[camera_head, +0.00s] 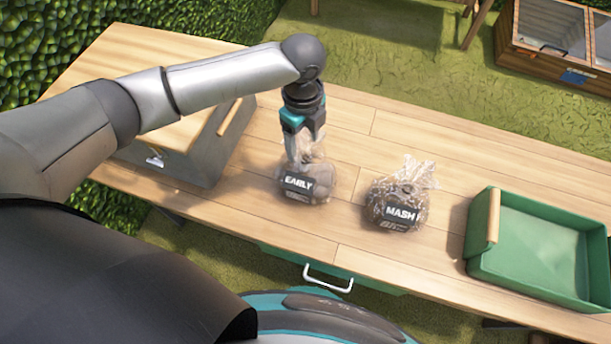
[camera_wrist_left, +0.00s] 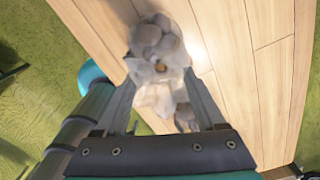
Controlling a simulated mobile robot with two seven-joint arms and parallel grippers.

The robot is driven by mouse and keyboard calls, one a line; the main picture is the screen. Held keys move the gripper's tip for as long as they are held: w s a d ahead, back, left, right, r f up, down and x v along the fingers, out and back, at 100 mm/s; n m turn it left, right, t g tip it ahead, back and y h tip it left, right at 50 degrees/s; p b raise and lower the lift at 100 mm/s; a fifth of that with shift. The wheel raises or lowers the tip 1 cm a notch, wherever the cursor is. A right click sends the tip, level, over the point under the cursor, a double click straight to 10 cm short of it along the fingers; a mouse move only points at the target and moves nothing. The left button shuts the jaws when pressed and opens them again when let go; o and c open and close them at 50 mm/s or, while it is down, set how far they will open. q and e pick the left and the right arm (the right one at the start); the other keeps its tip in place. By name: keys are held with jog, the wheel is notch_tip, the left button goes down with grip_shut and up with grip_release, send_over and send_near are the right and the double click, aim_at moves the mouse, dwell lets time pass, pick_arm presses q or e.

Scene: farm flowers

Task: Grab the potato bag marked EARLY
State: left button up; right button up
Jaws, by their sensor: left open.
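The potato bag marked EARLY (camera_head: 311,182) stands on the wooden table, a clear bag with pale potatoes and a black label. The bag marked MASH (camera_head: 398,208) stands to its right, with darker potatoes. My left gripper (camera_head: 306,155) points down at the top of the EARLY bag, its fingers around or just beside the gathered neck. In the left wrist view the EARLY bag (camera_wrist_left: 158,55) shows between and beyond the two open fingers (camera_wrist_left: 155,85). I cannot tell whether the fingers touch the plastic. My right gripper is not in view.
A green tray (camera_head: 480,243) with a wooden handle stands at the table's right. A wooden-topped box (camera_head: 190,165) stands at the left under my arm. A white drawer handle (camera_head: 328,278) shows on the table's front. Bare wooden table (camera_head: 440,135) lies behind the bags.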

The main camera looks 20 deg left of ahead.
aim_at(305, 150)
pick_arm(q)
jog(key=shift+d+f, duration=0.1)
jog(key=shift+f, duration=0.4)
jog(key=f+b, duration=0.1)
jog(key=f, duration=0.1)
jog(key=f+b, duration=0.1)
jog(key=shift+s+d+f, duration=0.15)
jog(key=shift+d+f, duration=0.05)
jog(key=shift+f, duration=0.3)
jog(key=c, duration=0.6)
grip_shut()
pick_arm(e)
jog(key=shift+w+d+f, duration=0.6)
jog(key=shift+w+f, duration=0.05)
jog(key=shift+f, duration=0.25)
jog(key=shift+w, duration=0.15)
